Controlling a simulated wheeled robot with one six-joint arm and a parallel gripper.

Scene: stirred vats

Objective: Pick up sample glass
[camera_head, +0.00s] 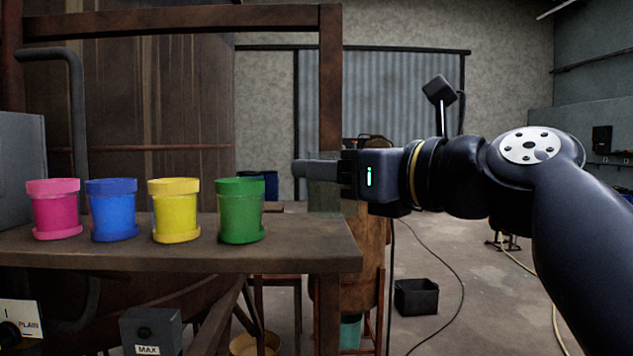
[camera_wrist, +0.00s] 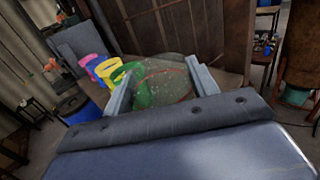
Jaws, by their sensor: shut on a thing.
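The sample glass is a clear, see-through vessel, faint in the head view (camera_head: 324,197) at the right end of the brown shelf (camera_head: 290,248). In the wrist view the glass (camera_wrist: 165,75) shows as a pale round rim between the two grey fingers. My gripper (camera_head: 312,169) reaches in from the right and is shut on the glass, one finger on each side. In the wrist view my gripper (camera_wrist: 160,85) has the shelf beyond it. I cannot tell whether the glass base touches the shelf.
Pink (camera_head: 55,210), blue (camera_head: 112,211), yellow (camera_head: 175,212) and green (camera_head: 241,212) pots stand in a row left of the glass. A rusty frame post (camera_head: 330,80) rises behind. A black bin (camera_head: 416,297) sits on the floor at right.

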